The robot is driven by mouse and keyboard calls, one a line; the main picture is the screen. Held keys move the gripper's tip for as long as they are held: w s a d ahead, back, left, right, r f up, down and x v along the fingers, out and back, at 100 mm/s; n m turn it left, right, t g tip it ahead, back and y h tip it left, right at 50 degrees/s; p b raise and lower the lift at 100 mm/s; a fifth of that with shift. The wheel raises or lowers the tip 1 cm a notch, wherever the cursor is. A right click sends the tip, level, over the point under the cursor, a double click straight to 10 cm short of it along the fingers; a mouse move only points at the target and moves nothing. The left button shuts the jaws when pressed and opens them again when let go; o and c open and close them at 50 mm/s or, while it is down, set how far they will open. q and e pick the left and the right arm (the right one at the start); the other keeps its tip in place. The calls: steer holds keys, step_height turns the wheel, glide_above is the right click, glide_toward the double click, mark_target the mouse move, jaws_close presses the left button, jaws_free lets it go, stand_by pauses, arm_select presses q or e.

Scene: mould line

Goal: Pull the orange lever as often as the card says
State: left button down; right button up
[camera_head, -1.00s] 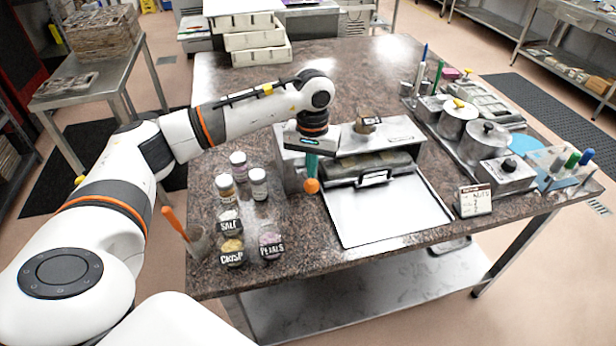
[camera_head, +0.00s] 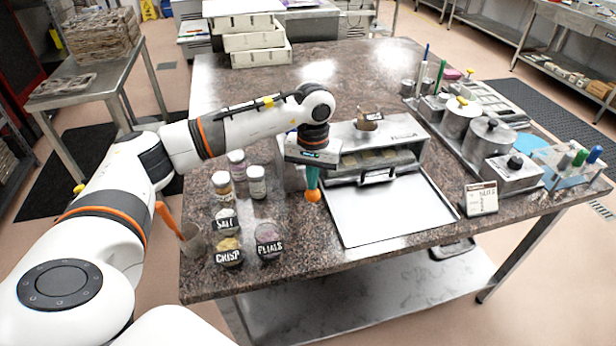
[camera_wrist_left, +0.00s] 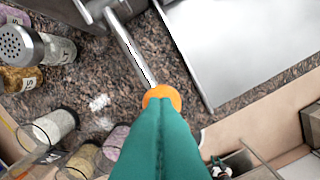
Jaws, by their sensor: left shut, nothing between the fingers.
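The orange knob of the lever (camera_head: 313,196) is at the left front of the metal machine (camera_head: 405,130). In the left wrist view the knob (camera_wrist_left: 162,97) sits at the end of a metal rod. My left gripper (camera_head: 312,186) points down, its teal fingers shut and empty, with the tips at the knob; they appear to touch it. In the wrist view the fingers (camera_wrist_left: 160,112) cover part of the knob. The card (camera_head: 481,199) stands right of the white tray; its small writing seems to say "NUTS", with a figure I cannot read surely. My right gripper is out of view.
The white tray (camera_head: 385,212) lies before the machine. Jars, among them the crisp jar (camera_head: 229,254), and a cup with an orange-handled tool (camera_head: 193,240) stand left of the lever. Pots (camera_head: 490,140) and a pen rack (camera_head: 560,170) fill the right side.

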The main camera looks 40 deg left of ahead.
arm_select(q)
steer(key=shift+s+f+b, duration=0.1)
steer(key=shift+f+b, duration=0.35)
steer(key=shift+f, duration=0.35)
steer(key=shift+a+f+b, duration=0.15)
steer(key=shift+f+b, duration=1.1)
steer(key=shift+f, duration=0.05)
steer(key=shift+w, duration=0.2)
steer(key=shift+r, duration=0.1)
step_height(320, 180, up, 13)
steer(key=p, duration=0.7)
